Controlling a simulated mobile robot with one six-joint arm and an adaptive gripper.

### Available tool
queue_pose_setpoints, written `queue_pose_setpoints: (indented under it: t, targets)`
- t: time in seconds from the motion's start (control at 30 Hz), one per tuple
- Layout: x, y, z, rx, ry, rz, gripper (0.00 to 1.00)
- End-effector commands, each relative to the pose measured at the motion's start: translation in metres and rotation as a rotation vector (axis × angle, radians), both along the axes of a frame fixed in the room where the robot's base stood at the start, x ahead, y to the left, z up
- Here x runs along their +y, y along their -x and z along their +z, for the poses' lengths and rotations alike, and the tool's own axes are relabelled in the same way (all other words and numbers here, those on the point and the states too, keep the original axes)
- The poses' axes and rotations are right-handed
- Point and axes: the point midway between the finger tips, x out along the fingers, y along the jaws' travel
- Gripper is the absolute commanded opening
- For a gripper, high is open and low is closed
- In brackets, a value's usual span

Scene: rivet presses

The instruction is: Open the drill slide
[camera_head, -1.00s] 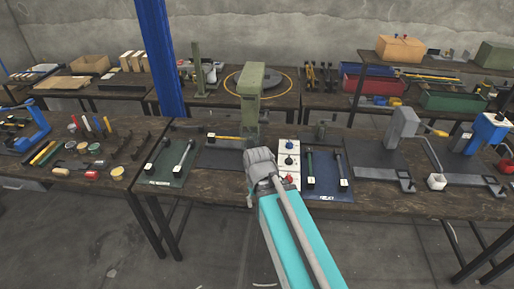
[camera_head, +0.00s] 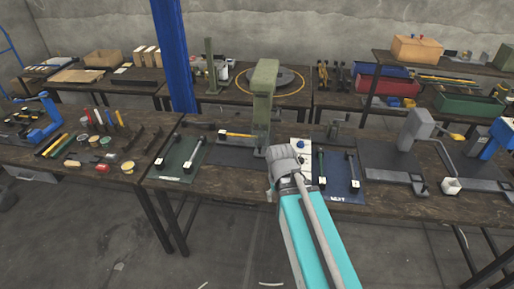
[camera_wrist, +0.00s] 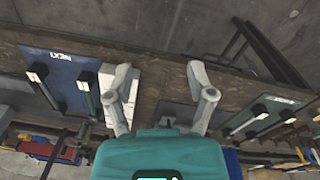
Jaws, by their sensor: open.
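I cannot tell which part is the drill slide. A green upright press (camera_head: 264,95) stands on the middle bench, with a dark base plate and a yellow-handled lever (camera_head: 236,134) to its left. My gripper (camera_wrist: 159,68) is open and empty, its two fingers spread above the bench's front edge in the wrist view. In the head view my own grey wrist hides the fingers; it is in front of the press and covers much of a white panel (camera_head: 301,145) with a blue knob. Part of the panel also shows beside a finger in the wrist view.
A green mat (camera_head: 181,160) with similar handles lies left. Grey (camera_head: 415,140) and blue (camera_head: 503,135) presses stand further right. A blue post (camera_head: 173,55) rises behind the bench. The floor in front is open.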

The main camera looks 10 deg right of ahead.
Motion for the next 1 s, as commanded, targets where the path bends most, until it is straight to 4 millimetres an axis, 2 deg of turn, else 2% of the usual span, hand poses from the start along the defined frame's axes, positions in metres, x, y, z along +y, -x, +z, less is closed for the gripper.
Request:
queue_pose_setpoints:
  t: [0.03, 0.1, 0.27, 0.53, 0.77, 1.0]
  targets:
    - [-0.009, -0.01, -0.009, -0.011, 0.019, -0.02, 0.7]
    - [-0.016, -0.023, -0.018, -0.034, 0.054, -0.056, 0.7]
    - [-0.019, -0.065, -0.041, -0.117, 0.158, -0.157, 0.7]
    - [-0.017, -0.153, -0.074, -0.352, 0.334, -0.341, 0.7]
    - [0.001, -0.227, -0.092, -0.599, 0.42, -0.46, 0.7]
    - [0.034, -0.298, -0.103, -0.871, 0.438, -0.536, 0.7]
